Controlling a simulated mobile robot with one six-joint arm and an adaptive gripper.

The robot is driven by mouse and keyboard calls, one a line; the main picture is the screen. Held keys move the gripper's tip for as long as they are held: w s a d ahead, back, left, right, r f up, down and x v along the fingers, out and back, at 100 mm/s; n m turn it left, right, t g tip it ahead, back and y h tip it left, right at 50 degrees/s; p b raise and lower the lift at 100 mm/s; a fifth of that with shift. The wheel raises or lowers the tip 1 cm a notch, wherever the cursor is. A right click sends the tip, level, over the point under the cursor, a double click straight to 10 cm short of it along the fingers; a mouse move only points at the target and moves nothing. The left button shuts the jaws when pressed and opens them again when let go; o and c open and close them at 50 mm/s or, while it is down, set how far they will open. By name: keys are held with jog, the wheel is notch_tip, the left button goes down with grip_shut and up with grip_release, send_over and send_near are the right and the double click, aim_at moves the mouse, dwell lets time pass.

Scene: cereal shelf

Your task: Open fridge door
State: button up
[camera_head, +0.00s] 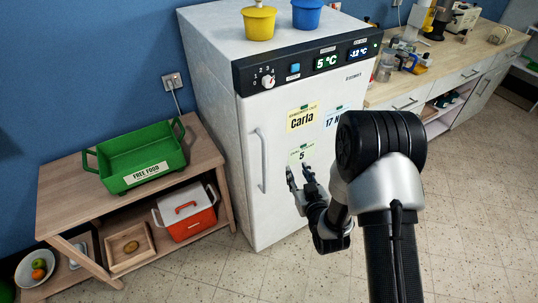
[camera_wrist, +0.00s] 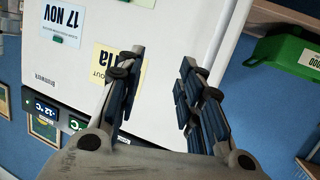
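The white fridge (camera_head: 205,75) stands against the blue wall, and its door (camera_head: 280,215) is closed. A long vertical white handle (camera_head: 261,160) is on the left side of the door. My gripper (camera_head: 301,172) is in front of the door, right of the handle and just below the green "5" note. It is open and empty, with its fingers apart, and is not on the handle. The wrist view, turned roughly upside down, shows both dark-padded fingers of my gripper (camera_wrist: 160,68) spread before the white door (camera_wrist: 165,30). The handle (camera_wrist: 217,38) is beyond the right finger there.
A wooden shelf (camera_head: 68,183) with a green "FREE FOOD" crate (camera_head: 120,160) stands close left of the fridge. A red-and-white cooler (camera_head: 187,220) is on its lower level. A counter (camera_head: 470,55) is at the right. The tiled floor in front is clear.

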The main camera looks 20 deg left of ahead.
aim_at(265, 168)
jog(key=s+a+f+t+y+p, duration=0.1)
jog(key=s+a+f+y, duration=0.2)
jog(key=s+f, duration=0.45)
jog(key=b+x, duration=0.1)
jog(key=x, duration=0.4)
jog(key=r+b+x, duration=0.1)
jog(key=x, duration=0.4)
jog(key=b+x, duration=0.1)
jog(key=x, duration=0.5)
jog(key=shift+s+r, duration=0.1)
jog(key=shift+r, duration=0.3)
grip_shut()
